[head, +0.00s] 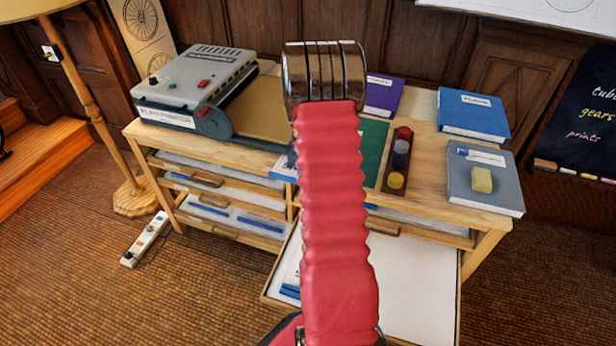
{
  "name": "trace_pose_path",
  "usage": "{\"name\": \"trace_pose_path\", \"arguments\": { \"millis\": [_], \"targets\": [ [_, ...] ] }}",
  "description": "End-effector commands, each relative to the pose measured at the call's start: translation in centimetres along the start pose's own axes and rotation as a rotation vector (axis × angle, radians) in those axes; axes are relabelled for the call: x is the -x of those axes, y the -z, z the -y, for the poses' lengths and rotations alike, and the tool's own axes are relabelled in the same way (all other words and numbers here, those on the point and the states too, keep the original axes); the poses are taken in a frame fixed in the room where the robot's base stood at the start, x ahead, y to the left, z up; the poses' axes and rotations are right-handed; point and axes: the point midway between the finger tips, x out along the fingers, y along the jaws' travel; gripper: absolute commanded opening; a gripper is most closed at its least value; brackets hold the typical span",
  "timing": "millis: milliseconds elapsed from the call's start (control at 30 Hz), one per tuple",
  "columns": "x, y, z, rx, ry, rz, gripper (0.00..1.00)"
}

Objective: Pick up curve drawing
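I cannot single out a curve drawing for certain. A large white sheet (415,285) lies in the pulled-out lower drawer (457,300) on the right, and its face looks blank from here. A tall sheet with circle drawings (141,18) leans on the wall at the back left. My red ribbed arm with its banded metal part stands upright in the middle and hides part of the cabinet and the open drawer. No gripper fingers show.
The wooden cabinet top (425,165) bears a grey machine (200,78), a purple book (382,95), a blue book (473,113), a grey book (465,190) with a yellow block (481,180), and a dark tray (388,180). A lamp (100,110) and power strip (145,240) stand left.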

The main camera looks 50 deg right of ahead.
Motion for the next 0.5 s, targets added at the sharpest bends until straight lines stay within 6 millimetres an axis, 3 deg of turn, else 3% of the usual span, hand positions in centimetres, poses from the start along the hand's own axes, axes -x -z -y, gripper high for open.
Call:
{"name": "trace_pose_path", "arguments": {
  "millis": [333,367,500],
  "targets": [
    [-0.02,0.01,0.17,-0.002,0.000,0.000,0.00],
    [-0.02,0.00,0.16,-0.003,0.000,0.000,0.12],
    [-0.01,-0.04,0.14,-0.003,0.000,0.000,0.22]
  ]
}}
